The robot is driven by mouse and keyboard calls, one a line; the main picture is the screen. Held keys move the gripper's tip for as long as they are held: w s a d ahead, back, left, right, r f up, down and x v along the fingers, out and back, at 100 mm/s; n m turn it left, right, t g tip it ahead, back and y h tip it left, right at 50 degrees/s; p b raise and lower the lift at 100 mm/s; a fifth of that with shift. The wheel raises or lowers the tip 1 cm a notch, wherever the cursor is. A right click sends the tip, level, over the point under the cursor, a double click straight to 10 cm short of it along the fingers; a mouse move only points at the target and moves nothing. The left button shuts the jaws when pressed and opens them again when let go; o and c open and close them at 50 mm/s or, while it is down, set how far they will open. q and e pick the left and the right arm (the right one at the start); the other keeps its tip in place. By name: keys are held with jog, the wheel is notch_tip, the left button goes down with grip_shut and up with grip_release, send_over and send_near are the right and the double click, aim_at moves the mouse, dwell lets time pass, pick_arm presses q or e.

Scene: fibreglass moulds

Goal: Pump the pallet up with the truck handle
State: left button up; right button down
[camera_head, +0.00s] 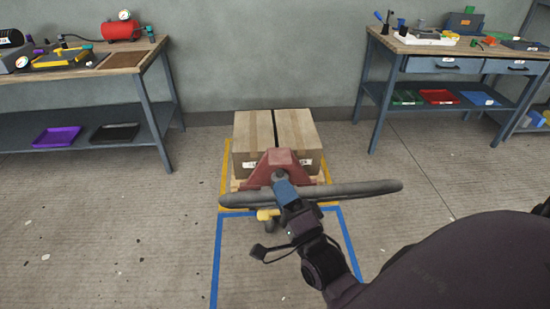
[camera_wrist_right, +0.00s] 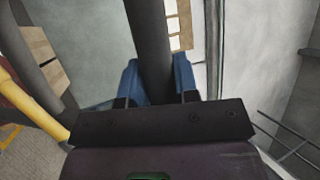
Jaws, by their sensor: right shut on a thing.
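The pallet truck's grey handle bar (camera_head: 352,192) lies roughly level across the middle of the head view, in front of the truck's red body (camera_head: 279,162). My right gripper (camera_head: 284,190) is shut on the handle bar near its middle. In the right wrist view the dark bar (camera_wrist_right: 150,40) runs between the blue fingers of my right gripper (camera_wrist_right: 158,82). Behind the red body, cardboard boxes (camera_head: 252,130) sit on a wooden pallet (camera_head: 236,185), mostly hidden by the truck and boxes. My left gripper is not in view.
Yellow and blue tape (camera_head: 216,262) marks the floor around the pallet and truck. A workbench (camera_head: 100,70) stands at the left and another (camera_head: 455,46) at the right. A grey wall is close behind the boxes. Floor on both sides is clear.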

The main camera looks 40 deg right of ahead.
pick_arm(q)
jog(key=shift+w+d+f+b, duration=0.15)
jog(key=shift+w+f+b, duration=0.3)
jog(key=shift+b, duration=0.4)
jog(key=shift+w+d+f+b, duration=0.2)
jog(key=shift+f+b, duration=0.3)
jog(key=shift+b, duration=0.35)
pick_arm(e)
jog(key=s+a+f, duration=0.5)
jog(key=s+f, duration=0.3)
jog(key=shift+s+f, duration=0.25)
jog(key=shift+s, duration=0.1)
jog(key=c, duration=0.9)
grip_release()
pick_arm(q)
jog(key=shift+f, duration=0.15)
pick_arm(e)
jog(key=shift+o, duration=0.2)
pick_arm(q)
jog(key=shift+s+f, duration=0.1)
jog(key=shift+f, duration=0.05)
pick_arm(e)
jog(key=v, duration=1)
jog(key=shift+s+f, duration=0.25)
jog(key=shift+s, duration=0.1)
